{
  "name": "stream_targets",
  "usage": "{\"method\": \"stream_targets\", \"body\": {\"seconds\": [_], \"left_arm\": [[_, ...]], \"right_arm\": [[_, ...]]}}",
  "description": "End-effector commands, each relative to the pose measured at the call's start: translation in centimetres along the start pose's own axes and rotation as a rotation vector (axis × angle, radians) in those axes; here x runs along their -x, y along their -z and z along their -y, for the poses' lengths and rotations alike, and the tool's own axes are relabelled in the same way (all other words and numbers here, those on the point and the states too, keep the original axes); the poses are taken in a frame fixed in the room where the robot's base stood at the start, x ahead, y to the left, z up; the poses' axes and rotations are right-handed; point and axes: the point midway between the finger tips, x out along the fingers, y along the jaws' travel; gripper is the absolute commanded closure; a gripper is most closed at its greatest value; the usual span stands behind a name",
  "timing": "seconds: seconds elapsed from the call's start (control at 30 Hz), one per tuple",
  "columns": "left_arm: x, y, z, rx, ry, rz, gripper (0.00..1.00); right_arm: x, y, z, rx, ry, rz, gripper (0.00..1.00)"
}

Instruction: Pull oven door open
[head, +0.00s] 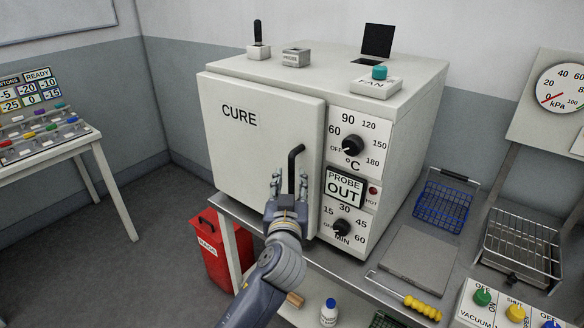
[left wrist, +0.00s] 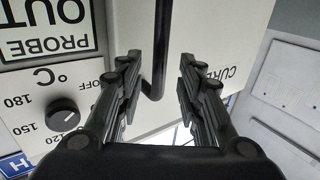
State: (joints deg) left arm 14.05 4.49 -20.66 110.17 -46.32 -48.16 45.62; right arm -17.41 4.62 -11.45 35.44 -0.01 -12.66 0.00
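The oven is a white box whose door (head: 258,165), marked CURE, faces me and looks shut against the body. Its black bar handle (head: 292,165) stands near the door's right edge, with a bent upper end. My left gripper (head: 289,184) is in front of the handle's lower part, a finger on each side. In the left wrist view, the handle (left wrist: 161,40) lies between the spread fingers of the gripper (left wrist: 159,62), with gaps visible on both sides. The door (left wrist: 215,40) fills the area behind. My right gripper is not in view.
Temperature dial (head: 353,145), PROBE OUT sign (head: 344,188) and timer dial (head: 341,228) sit right of the door. A red bin (head: 212,250) stands below left. A blue basket (head: 442,206), wire rack (head: 522,246) and yellow-handled tool (head: 422,307) lie on the bench at right.

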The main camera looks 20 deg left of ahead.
Motion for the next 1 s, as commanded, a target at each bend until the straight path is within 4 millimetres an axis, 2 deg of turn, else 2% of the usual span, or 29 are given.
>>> {"method": "stream_targets", "body": {"seconds": [0.1,0.3,0.73,0.8,0.9,1.0], "left_arm": [[-2.0,0.2,0.0,-0.003,0.0,0.0,0.66],[-4.1,0.1,-0.1,-0.002,-0.001,0.001,0.66],[-4.8,-0.1,-0.1,0.0,-0.002,0.001,0.66],[-4.8,-0.1,-0.1,0.0,-0.002,0.001,0.82],[-4.8,-0.1,-0.1,0.0,-0.002,0.001,1.0],[-4.8,-0.1,-0.1,0.0,-0.002,0.001,1.0]], "right_arm": [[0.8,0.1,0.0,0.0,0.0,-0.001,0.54],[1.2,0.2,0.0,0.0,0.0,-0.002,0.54],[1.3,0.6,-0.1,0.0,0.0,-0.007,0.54],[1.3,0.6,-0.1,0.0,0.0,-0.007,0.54],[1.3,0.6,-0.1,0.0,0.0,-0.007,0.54],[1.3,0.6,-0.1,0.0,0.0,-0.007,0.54]]}}
